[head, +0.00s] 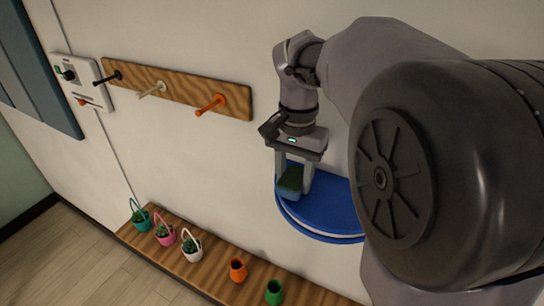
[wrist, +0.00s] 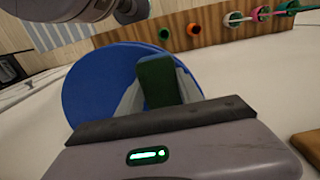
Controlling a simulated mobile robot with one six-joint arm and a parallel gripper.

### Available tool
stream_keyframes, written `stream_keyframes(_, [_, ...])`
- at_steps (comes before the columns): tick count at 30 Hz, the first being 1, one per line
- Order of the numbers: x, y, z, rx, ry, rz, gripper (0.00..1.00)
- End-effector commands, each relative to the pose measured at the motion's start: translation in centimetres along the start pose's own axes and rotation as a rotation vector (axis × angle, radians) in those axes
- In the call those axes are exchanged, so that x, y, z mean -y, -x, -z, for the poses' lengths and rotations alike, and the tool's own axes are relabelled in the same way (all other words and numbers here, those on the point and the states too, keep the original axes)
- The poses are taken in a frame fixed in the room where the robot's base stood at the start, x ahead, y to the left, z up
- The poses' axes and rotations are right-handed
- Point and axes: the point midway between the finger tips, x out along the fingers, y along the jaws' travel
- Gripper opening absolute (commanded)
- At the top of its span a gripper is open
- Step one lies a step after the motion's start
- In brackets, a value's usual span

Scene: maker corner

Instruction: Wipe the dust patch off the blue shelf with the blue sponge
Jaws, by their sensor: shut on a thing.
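The blue shelf (head: 335,208) is a rounded board on the wall, partly hidden behind my arm in the head view. It also shows in the wrist view (wrist: 95,85). My gripper (head: 293,188) points down over the shelf's left part and is shut on a sponge (head: 290,180). The sponge looks blue-green with a dark green face, and it shows between the fingers in the wrist view (wrist: 155,80). It is low over the shelf; I cannot tell whether it touches. No dust patch can be made out; the shelf's right part is hidden by my arm.
A wooden peg rail (head: 180,88) with dark, pale and orange pegs is on the wall at left. A wooden ledge (head: 205,272) below holds several small baskets and an orange cup (head: 238,270) and green cup (head: 274,292). A white switch panel (head: 83,80) is far left.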

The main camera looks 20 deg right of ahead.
Motion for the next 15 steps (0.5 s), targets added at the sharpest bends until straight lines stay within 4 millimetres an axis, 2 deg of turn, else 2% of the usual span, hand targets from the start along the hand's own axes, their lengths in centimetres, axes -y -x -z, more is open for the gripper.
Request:
stream_keyframes(1, [0.1, 1.7, 0.1, -0.004, 0.000, 0.004, 0.00])
stream_keyframes(15, [0.4, 5.7, 0.1, -0.004, 0.003, 0.003, 0.00])
